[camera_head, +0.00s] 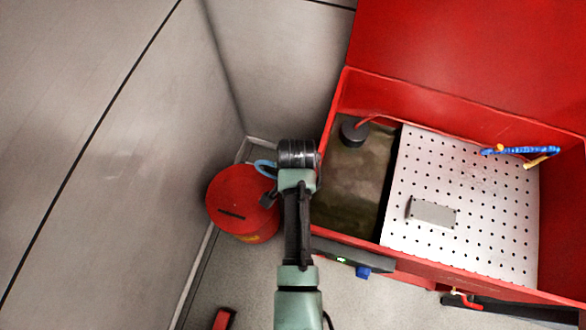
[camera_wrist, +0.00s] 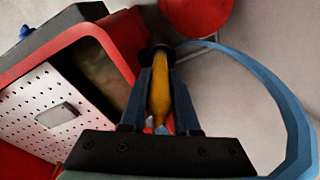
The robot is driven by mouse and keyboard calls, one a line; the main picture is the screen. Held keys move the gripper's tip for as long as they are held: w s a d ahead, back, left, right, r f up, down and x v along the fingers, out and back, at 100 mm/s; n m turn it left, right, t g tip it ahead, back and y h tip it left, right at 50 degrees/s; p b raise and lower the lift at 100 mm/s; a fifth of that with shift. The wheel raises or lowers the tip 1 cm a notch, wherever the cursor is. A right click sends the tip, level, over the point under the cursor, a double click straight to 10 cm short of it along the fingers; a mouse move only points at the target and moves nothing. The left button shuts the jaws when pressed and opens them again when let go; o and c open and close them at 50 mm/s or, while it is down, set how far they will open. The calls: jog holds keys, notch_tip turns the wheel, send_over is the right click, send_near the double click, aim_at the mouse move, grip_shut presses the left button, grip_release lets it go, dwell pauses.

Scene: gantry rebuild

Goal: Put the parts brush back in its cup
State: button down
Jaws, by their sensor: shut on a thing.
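My gripper (camera_wrist: 161,76) is shut on a slim yellow-orange handle (camera_wrist: 159,98), apparently the parts brush, which lies between the two dark blue fingers. A black round piece shows at its far end, and small red and blue bits show near the palm. The bristles cannot be made out. In the head view my arm hides most of the gripper and the held handle. A pale blue curved band (camera_wrist: 292,105) arcs around the right of the gripper in the wrist view; I cannot tell whether it belongs to the cup. No cup is clearly visible.
A red can (camera_head: 237,188) stands by the wall, left of my arm. The red washer tub (camera_head: 450,97) holds a perforated plate (camera_head: 480,190) with a grey block (camera_head: 432,212). A blue-and-yellow jointed hose (camera_head: 525,151) sits at its right. A dark open well (camera_head: 350,190) is left of the plate.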

jog(key=c, duration=0.6)
grip_release()
jog(key=shift+o, duration=0.2)
notch_tip(320, 180, up, 13)
jog(key=s+b, duration=0.1)
jog(key=shift+s+d, duration=0.15)
jog(key=shift+s, duration=0.15)
